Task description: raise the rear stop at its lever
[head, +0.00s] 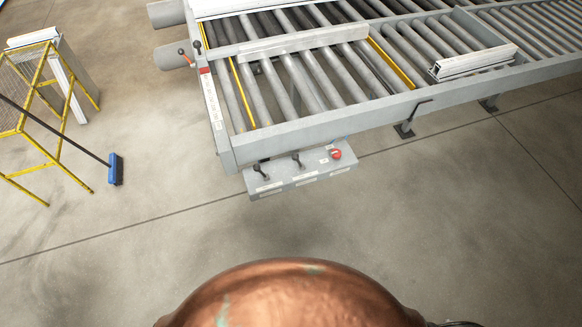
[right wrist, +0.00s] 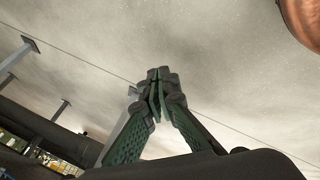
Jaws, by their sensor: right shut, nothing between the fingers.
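The roller bench (head: 340,124) stands across the top of the head view. At its left end are a lever with a red-brown tip (head: 182,53) and a dark-tipped lever (head: 197,46). A grey control box (head: 300,178) hangs at its near side, with a left black lever (head: 261,170), a right black lever (head: 297,160) and a red button (head: 336,154). Labels are too small to read, so I cannot tell which lever is the rear stop's. My right gripper (right wrist: 160,78) is shut and empty over bare floor, apart from the bench. My left gripper is out of view.
A pale profile piece (head: 475,62) lies on the rollers at right. A yellow frame (head: 60,150) and a blue-headed broom (head: 116,169) stand at the left. The floor in front of the bench is clear.

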